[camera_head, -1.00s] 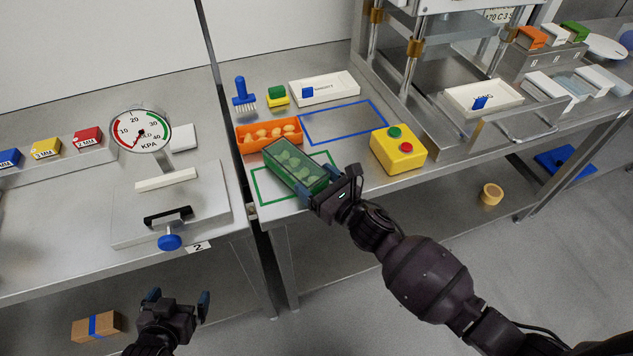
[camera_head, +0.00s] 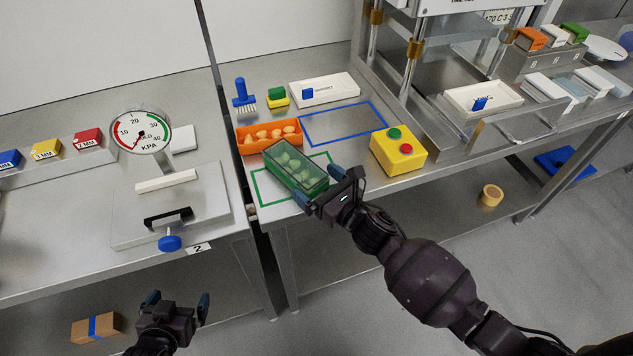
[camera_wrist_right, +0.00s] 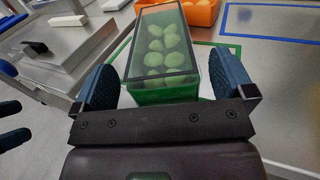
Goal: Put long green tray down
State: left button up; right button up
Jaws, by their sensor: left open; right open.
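The long green tray (camera_head: 297,167), with a clear upper part and several pale green pieces inside, stands on the steel table within the green outline (camera_head: 262,187). It also shows in the right wrist view (camera_wrist_right: 163,62), beyond the fingers. My right gripper (camera_head: 326,188) is open at the tray's near end, its fingers spread to either side and apart from it in the wrist view (camera_wrist_right: 166,88). My left gripper (camera_head: 178,297) is open and empty, low in front of the left bench.
An orange tray (camera_head: 248,139) of pasta stands close behind the green one. A yellow button box (camera_head: 397,152) is to the right. The blue outline (camera_head: 345,122) is empty. A pressure gauge (camera_head: 141,130) stands on the left bench.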

jog(key=v, duration=1.1)
jog(key=shift+s, duration=0.25)
jog(key=shift+d, duration=0.2)
jog(key=s+d+f+n+h, duration=0.3)
jog(key=d+n, duration=0.3)
jog(key=n, duration=0.3)
jog(key=s+d+f+n+g+h, duration=0.1)
jog(key=s+d+f+n+h, duration=0.3)
jog(key=n, duration=0.6)
jog(key=s+d+f+n+g+h, duration=0.1)
jog(key=s+d+f+n+h, duration=0.3)
jog(key=d+n, duration=0.4)
jog(key=shift+s+n+h, duration=0.5)
jog(key=shift+s+n, duration=0.3)
jog(key=shift+s, duration=0.25)
